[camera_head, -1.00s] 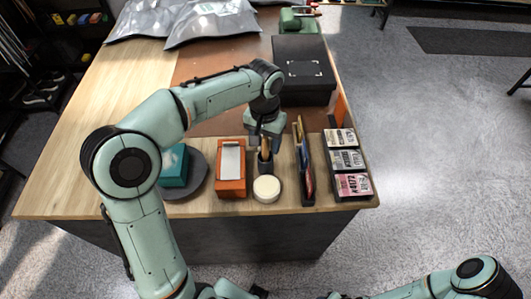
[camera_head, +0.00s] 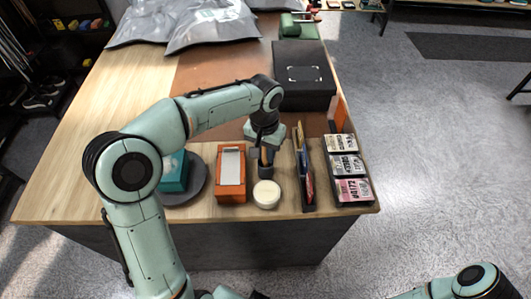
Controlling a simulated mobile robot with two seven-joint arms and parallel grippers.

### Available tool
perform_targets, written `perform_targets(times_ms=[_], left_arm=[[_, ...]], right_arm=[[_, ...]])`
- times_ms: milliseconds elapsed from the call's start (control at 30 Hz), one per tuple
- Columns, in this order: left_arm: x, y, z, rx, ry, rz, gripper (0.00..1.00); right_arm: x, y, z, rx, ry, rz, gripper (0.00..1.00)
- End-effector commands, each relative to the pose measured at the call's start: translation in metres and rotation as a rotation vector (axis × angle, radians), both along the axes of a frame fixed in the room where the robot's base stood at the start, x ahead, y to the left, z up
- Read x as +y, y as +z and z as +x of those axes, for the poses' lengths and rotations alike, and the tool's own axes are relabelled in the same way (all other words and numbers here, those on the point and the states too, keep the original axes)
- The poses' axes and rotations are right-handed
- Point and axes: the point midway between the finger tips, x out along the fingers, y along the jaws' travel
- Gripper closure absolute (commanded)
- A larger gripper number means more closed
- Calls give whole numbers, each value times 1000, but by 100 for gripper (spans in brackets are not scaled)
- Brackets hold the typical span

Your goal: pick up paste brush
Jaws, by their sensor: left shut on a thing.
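A small dark holder (camera_head: 261,170) stands near the table's front edge, with a light wooden brush handle, seemingly the paste brush (camera_head: 265,156), rising from it. My left gripper (camera_head: 266,148) points down over the holder and is shut on the brush's upper end. The brush's lower part is hidden in the holder. My right arm shows only at the bottom right corner; its gripper is out of view.
A round white-topped tin (camera_head: 266,194) stands just in front of the holder. An orange box (camera_head: 231,184) is to its left, and an upright dark rack (camera_head: 307,190) and several label cards (camera_head: 346,165) to its right. A black box (camera_head: 303,75) stands behind.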

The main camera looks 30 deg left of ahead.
Motion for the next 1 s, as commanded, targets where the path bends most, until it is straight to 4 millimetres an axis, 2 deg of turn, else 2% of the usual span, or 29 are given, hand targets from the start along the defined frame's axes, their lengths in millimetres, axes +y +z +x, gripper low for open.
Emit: perform_targets(times_ms=[267,467,700,800,1000], left_arm=[[0,33,1,-5,1,0,100],[-1,79,2,-8,0,0,100],[-1,144,3,-9,-1,-1,100],[-1,167,2,-8,-2,-1,100],[-1,192,1,-3,-2,0,100]], right_arm=[[0,7,5,-6,0,0,57],[0,18,15,-17,0,0,57],[0,38,34,-39,1,0,57],[0,45,43,-49,0,0,57],[0,53,52,-59,0,0,57]])
